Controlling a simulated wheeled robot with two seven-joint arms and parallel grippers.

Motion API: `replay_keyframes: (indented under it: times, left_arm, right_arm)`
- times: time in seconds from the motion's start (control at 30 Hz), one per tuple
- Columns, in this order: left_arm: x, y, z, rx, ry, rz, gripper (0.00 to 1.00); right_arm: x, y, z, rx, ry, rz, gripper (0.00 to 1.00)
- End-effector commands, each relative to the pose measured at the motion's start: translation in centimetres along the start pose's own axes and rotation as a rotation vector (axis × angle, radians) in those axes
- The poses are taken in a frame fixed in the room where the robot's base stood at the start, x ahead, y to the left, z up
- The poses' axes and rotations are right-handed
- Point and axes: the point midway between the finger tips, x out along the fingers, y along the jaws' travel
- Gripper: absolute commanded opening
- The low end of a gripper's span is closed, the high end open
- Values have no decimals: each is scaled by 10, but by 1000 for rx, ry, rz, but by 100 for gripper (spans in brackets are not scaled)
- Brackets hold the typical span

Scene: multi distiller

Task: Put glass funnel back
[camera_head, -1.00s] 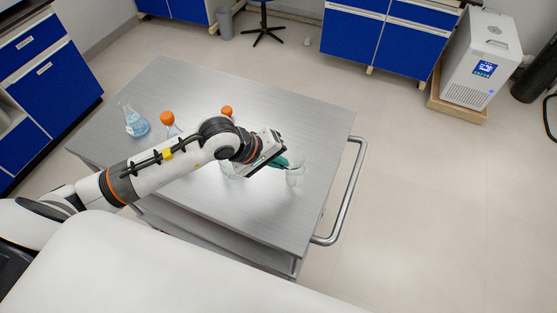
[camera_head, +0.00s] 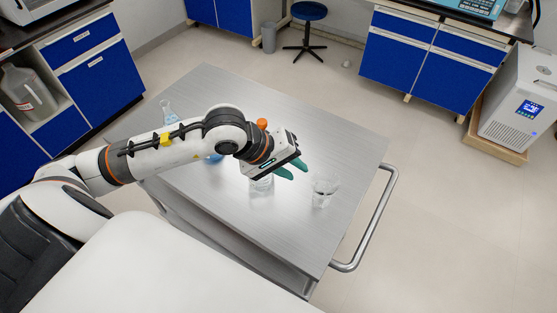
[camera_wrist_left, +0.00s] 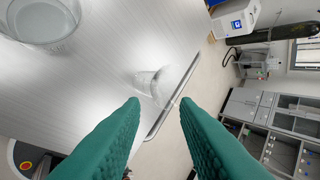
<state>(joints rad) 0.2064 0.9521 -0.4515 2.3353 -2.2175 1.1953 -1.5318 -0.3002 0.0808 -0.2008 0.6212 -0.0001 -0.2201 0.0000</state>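Clear glassware (camera_head: 324,190) stands on the metal cart near its right edge. It looks like a glass funnel in a small beaker, but the transparent outlines are hard to separate. It also shows beyond my fingertips in the left wrist view (camera_wrist_left: 152,82). My left gripper (camera_head: 296,170) is above the cart, left of this glassware and apart from it. Its two green fingers (camera_wrist_left: 160,102) are spread with nothing between them. Another clear beaker (camera_head: 262,184) stands below my left gripper, partly hidden by it; it shows at the wrist view's upper left (camera_wrist_left: 45,20). My right gripper is not seen.
The cart top (camera_head: 350,140) is bare at the back and right. A handle rail (camera_head: 372,230) runs along the cart's right side.

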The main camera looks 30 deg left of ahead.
Motion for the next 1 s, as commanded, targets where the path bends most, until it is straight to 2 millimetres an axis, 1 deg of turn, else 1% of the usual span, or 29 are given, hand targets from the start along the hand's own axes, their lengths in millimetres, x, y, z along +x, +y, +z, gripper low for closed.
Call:
replay_keyframes:
  times: [0.03,0.1,0.2,0.33,0.5,1.0]
  left_arm:
    - [-10,2,2,4,-7,2,28]
    - [-23,2,1,4,-4,3,28]
    - [-38,2,2,1,-4,2,28]
    - [-49,1,0,0,-2,1,28]
    - [-53,0,0,-2,0,1,28]
    - [-53,0,0,-1,0,1,28]
  right_arm:
    - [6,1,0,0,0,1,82]
    - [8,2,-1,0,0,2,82]
    - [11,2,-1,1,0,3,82]
    - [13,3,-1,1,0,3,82]
    - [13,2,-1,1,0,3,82]
    - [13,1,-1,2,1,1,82]
